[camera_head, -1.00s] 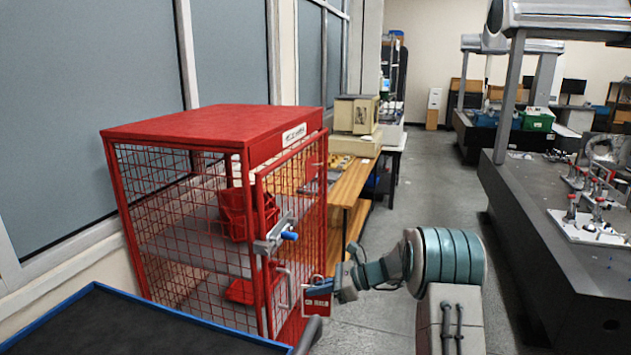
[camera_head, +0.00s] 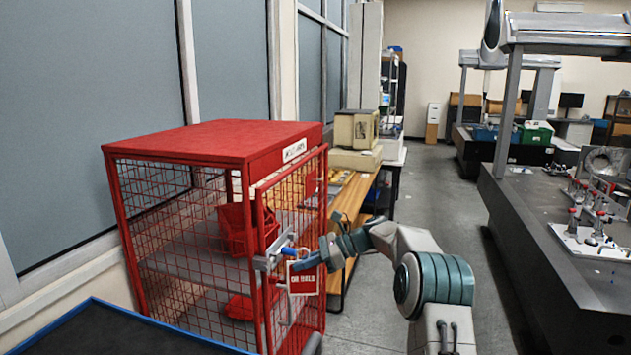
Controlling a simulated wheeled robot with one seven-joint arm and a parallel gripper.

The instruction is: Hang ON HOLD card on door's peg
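The red mesh cage door (camera_head: 290,192) stands ajar. Contact between card loop and peg cannot be told.
The red cage (camera_head: 215,140) holds red bins (camera_head: 232,230) on its shelf. A dark tray with a blue rim (camera_head: 95,300) is at front left. A wooden bench (camera_head: 352,195) stands behind the door. A dark granite table (camera_head: 540,235) is at right, with open floor between.

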